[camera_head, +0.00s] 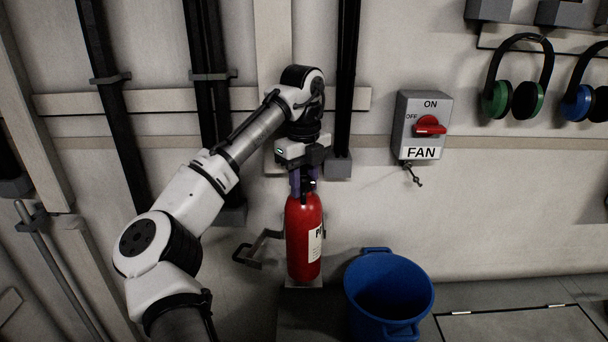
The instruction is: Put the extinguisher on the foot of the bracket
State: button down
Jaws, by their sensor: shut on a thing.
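A red extinguisher (303,240) with a white label hangs upright below my gripper (303,180) in the head view. My gripper points down and is shut on the top of the extinguisher, at its neck or handle. The bracket (262,243) is on the wall, with a dark arm showing to the left of the extinguisher. The pale foot of the bracket (304,283) shows just under the extinguisher's base. I cannot tell whether the base touches the foot.
A blue bucket (359,300) stands on the floor close to the right of the extinguisher. A grey fan switch box (407,105) with a red knob is on the wall at right. Ear defenders (526,100) hang at upper right. Dark pipes run down the wall behind my arm.

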jog(key=shift+f+p, duration=0.5)
jog(key=shift+f, duration=1.1)
jog(key=shift+w+f, duration=0.15)
jog(key=shift+f, duration=0.25)
jog(key=c, duration=1)
grip_release()
jog(key=shift+f, duration=0.2)
jog(key=shift+c, duration=0.2)
notch_tip(320, 180, up, 12)
jog(key=shift+r, duration=0.15)
